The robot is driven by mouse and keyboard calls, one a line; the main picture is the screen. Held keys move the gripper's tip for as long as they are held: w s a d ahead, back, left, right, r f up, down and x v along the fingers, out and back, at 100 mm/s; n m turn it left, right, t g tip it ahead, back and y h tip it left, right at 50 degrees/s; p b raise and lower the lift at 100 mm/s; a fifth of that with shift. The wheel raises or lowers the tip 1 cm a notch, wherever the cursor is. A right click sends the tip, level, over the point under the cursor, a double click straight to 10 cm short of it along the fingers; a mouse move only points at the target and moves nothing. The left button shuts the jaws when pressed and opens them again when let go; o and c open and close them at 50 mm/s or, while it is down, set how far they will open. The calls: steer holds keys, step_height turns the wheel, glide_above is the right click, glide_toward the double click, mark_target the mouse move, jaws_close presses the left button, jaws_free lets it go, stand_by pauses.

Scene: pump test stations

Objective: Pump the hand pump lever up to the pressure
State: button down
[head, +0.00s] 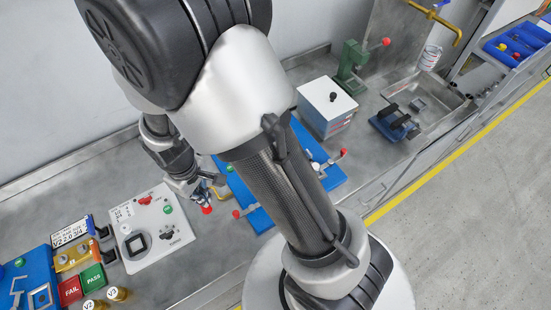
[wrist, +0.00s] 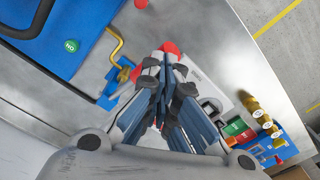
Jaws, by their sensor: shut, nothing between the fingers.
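My gripper (head: 204,192) is shut and empty, pointing down between the blue board and the white panel. In the wrist view my shut fingers (wrist: 165,75) fill the middle. A red knob (head: 207,209) is just below the fingertips; it also shows in the wrist view (wrist: 170,48), partly hidden behind them. I cannot tell whether they touch, or surely that this knob is the pump lever's end. A bent brass-coloured rod (wrist: 117,47) stands beside a blue base. No pressure reading is legible.
A blue board (head: 257,217) with red-knobbed handles lies partly behind my arm. A white panel (head: 163,249) with a red and a green control is left of the gripper. FAIL (head: 70,291) and PASS (head: 93,278) blocks stand at the lower left. A white box (head: 327,103) stands behind.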

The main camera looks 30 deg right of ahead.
steer(key=shift+f, duration=0.15)
step_height(320, 180, down, 9)
steer(key=b, duration=0.7)
stand_by(0.6)
steer(key=shift+r+p, duration=3.3)
steer(key=shift+r, duration=1.4)
step_height(320, 180, up, 5)
steer(key=p, duration=0.3)
steer(key=shift+p, duration=0.4)
